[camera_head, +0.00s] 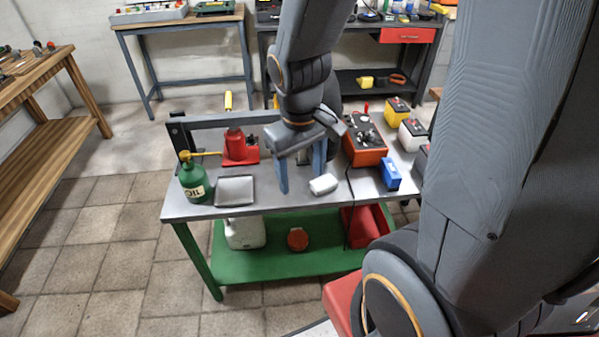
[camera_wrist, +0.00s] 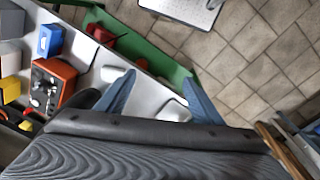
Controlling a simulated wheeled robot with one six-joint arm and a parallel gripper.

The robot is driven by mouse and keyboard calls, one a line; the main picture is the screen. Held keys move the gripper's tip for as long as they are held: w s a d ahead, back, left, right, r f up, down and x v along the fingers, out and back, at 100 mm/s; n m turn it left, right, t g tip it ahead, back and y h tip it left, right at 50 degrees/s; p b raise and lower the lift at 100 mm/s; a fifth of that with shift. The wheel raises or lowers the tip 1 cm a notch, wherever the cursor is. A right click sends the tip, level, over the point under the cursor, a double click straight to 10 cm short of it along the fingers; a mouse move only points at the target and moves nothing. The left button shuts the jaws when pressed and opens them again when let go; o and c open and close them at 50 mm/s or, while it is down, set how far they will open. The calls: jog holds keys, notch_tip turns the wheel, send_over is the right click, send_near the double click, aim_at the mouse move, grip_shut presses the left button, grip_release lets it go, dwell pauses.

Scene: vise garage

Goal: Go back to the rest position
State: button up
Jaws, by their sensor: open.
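My gripper (camera_head: 301,184) is over the metal workbench (camera_head: 265,207), pointing down, with its two blue fingers apart. In the wrist view the fingers of my gripper (camera_wrist: 160,82) also stand wide apart. I see nothing held between them. A small white block (camera_head: 323,185) lies on the bench just right of the fingers; it seems to show beside the left finger in the wrist view (camera_wrist: 110,73). A grey tray (camera_head: 235,191) lies to the left of the gripper. How high the fingertips are above the bench is hard to tell.
A green oil can (camera_head: 194,183) and a red jack (camera_head: 239,147) stand left on the bench. An orange-red charger (camera_head: 365,143), blue box (camera_head: 390,173) and yellow-and-black battery (camera_head: 397,109) stand right. A wooden bench (camera_head: 50,120) is far left. Tiled floor lies open in front.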

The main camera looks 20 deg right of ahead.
jog(key=shift+s+a+r+m+t+y, duration=0.3)
jog(key=shift+s+a+r+m, duration=0.2)
jog(key=shift+m, duration=0.5)
dwell(0.6)
